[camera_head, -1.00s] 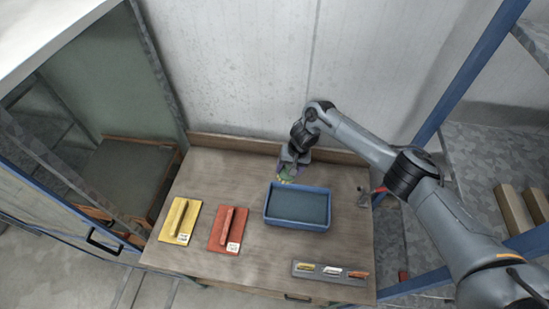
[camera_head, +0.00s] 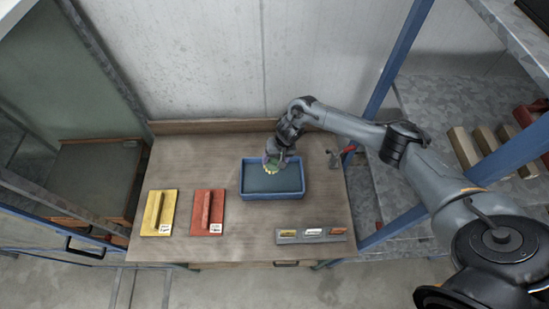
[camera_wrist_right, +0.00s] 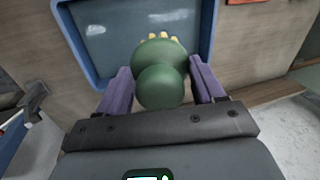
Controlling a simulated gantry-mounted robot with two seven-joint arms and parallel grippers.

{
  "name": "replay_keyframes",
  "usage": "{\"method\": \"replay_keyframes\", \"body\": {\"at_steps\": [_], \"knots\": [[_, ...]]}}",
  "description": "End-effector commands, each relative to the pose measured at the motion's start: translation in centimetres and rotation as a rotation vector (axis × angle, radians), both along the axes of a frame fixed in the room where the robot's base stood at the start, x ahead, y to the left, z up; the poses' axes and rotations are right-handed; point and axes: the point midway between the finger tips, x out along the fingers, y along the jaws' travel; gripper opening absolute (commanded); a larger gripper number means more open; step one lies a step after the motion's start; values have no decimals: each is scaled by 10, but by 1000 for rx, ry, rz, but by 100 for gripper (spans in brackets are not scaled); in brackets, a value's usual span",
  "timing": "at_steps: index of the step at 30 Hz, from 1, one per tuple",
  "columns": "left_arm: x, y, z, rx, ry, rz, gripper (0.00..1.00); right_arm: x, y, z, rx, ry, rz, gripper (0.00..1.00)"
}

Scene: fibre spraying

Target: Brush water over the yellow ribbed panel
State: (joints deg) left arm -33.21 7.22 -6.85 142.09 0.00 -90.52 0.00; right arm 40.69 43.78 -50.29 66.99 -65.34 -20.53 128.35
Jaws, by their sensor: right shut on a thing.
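My right gripper (camera_head: 274,160) is shut on a green brush (camera_head: 272,168) at the back left part of the blue tray (camera_head: 243,182). In the right wrist view the brush's round green knob (camera_wrist_right: 160,88) sits between the two purple fingers, with yellow bristles at its far end. The bristles are over the dark, water-like surface (camera_wrist_right: 110,30) inside the tray; I cannot tell whether they touch it. My left gripper is out of view.
A red board with a handle (camera_head: 208,211) lies between the yellow board and the tray. A grey strip with small coloured pieces (camera_head: 311,235) lies at the front right. A blue post (camera_head: 385,90) stands right of the wooden table (camera_head: 190,160).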

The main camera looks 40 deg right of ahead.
Motion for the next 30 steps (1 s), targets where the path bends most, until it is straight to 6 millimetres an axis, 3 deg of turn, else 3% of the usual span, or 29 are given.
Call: {"method": "replay_keyframes", "body": {"at_steps": [16, 30], "knots": [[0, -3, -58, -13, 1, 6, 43, 0, 0, -50, -1, -1, 0, 43], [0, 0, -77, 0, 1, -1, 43, 0, 1, -94, 1, 1, -1, 43]]}}
